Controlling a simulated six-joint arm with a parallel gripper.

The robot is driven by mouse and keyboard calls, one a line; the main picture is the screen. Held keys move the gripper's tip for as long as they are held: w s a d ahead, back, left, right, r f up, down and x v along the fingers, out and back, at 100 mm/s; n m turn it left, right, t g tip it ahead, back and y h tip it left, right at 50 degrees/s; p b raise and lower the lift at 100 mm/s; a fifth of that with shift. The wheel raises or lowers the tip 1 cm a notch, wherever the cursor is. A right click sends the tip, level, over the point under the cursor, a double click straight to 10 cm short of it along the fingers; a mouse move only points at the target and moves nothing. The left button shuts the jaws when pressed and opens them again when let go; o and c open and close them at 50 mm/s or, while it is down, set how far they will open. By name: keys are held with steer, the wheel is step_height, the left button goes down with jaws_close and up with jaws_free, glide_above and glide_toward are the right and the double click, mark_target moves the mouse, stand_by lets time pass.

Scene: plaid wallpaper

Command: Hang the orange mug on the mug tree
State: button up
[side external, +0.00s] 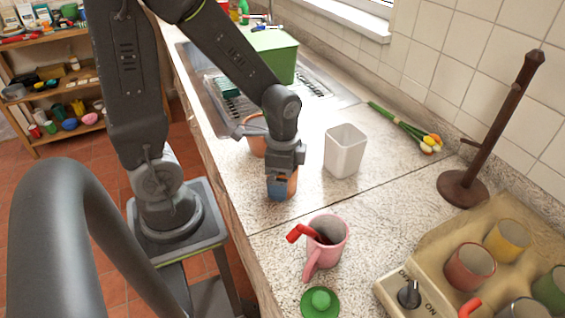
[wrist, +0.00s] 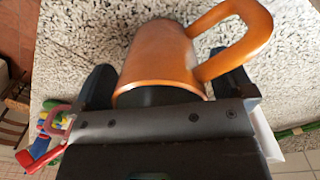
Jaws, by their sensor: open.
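The orange mug (wrist: 160,55) stands out in the wrist view, with its handle (wrist: 235,40) toward the upper right and its dark mouth partly hidden by my gripper's body. My gripper (wrist: 165,82) is open, with one finger on each side of the mug; whether they touch it I cannot tell. In the side view my gripper (side external: 281,196) points down at the counter, and a patch of the orange mug (side external: 291,184) shows at its fingers. The mug tree (side external: 503,115), a dark brown post on a round base with a short peg, stands at the right by the tiled wall.
A pink mug (side external: 327,245) holding something red and a green object (side external: 320,302) stand on the counter's near side. A white container (side external: 345,152) is right of my gripper. A tray (side external: 425,262) with several mugs is at the lower right.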

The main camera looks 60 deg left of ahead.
steer(key=s+d+r+n+t, duration=0.1)
steer(key=s+r+n+t, duration=0.1)
steer(key=r, duration=0.6)
steer(key=s+d+r+n+t, duration=0.2)
steer(key=r+n, duration=0.3)
steer(key=r, duration=0.4)
steer(key=shift+t, duration=0.9)
steer(key=shift+r, duration=0.1)
steer(key=c, duration=1.1)
steer(key=w+f+g, duration=0.1)
steer(key=f+g, duration=0.1)
steer(key=f, duration=0.1)
steer(key=w+f+g, duration=0.1)
steer(key=w+f, duration=0.1)
steer(key=f, duration=0.2)
steer(key=w+f+g, duration=0.1)
steer(key=f+g, duration=0.1)
steer(key=f, duration=0.1)
steer(key=shift+w+d+f+g+y, duration=0.15)
steer(key=shift+f+g+y, duration=0.15)
steer(key=shift+y, duration=0.1)
steer(key=shift+a+f, duration=0.15)
steer(key=shift+f, duration=1.45)
steer(key=shift+a+f, duration=0.1)
steer(key=shift+f, duration=1.45)
